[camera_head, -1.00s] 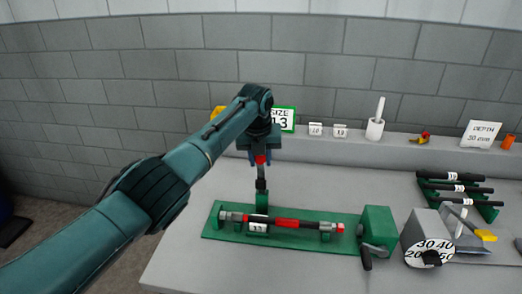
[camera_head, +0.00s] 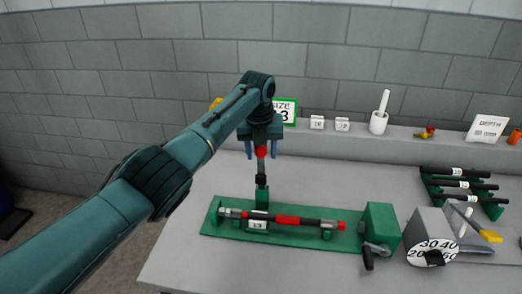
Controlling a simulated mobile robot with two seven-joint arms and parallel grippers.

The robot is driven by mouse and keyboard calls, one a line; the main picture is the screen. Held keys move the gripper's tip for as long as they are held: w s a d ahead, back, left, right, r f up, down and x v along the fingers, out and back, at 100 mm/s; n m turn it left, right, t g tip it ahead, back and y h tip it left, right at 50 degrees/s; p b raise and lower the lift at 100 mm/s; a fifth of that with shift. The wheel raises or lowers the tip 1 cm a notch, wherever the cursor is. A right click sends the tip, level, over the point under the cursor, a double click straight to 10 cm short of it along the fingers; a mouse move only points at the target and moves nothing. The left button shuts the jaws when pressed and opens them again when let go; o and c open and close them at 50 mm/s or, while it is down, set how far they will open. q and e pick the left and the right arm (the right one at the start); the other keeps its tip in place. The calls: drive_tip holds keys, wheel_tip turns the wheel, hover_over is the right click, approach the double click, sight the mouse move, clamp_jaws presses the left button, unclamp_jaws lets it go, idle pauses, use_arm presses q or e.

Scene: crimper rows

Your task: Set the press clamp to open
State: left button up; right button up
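The press is a long green base plate (camera_head: 218,229) on the table. The press clamp is a dark lever (camera_head: 261,181) with a red knob (camera_head: 261,152), standing upright at the left part of the press. A black and red rod (camera_head: 288,219) lies along the press, with a "13" label (camera_head: 258,225) in front. A green block with a crank (camera_head: 380,222) sits at its right end. My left gripper (camera_head: 261,152) is above the clamp, pointing down. Its blue fingers are apart, one on each side of the red knob, with gaps visible. My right gripper is not seen.
A grey box with a number dial (camera_head: 432,250) stands right of the press. A green rack of dark rods (camera_head: 483,205) and a yellow-handled tool (camera_head: 490,236) are farther right. A ledge (camera_head: 345,143) behind bears a size sign (camera_head: 286,106), small tags and a white pot (camera_head: 378,122).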

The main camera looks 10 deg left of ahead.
use_arm(q)
drive_tip(key=r, duration=0.4)
drive_tip(key=s+r+b, duration=0.1)
drive_tip(key=r, duration=0.3)
drive_tip(key=s+r, duration=0.1)
drive_tip(key=r, duration=0.4)
drive_tip(key=shift+s+a+b, duration=0.1)
drive_tip(key=shift+a+b, duration=0.05)
drive_tip(key=shift+b, duration=0.25)
